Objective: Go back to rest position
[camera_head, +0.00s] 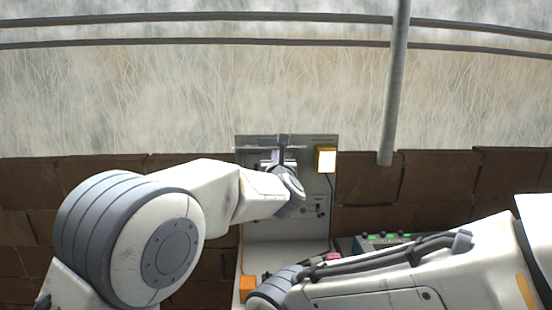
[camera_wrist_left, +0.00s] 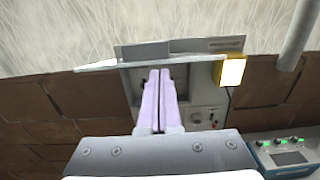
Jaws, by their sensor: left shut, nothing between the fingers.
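My left gripper (camera_head: 284,157) reaches in from the left to the upper part of a grey panel (camera_head: 286,228). In the left wrist view its two pale purple fingers (camera_wrist_left: 160,100) are shut together with nothing between them, in front of the panel face. I cannot tell whether they touch it. My right arm comes in from the right and crosses low in front of the panel. Its gripper is not visible. The panel's upper middle is partly hidden by my left wrist.
A lit yellow lamp (camera_head: 326,160) is at the panel's upper right. A device with green lights (camera_head: 384,238) stands right of the panel and also shows in the left wrist view (camera_wrist_left: 290,152). An orange block (camera_head: 247,284) is at lower left. A grey pole (camera_head: 395,85) rises before the brown brick wall.

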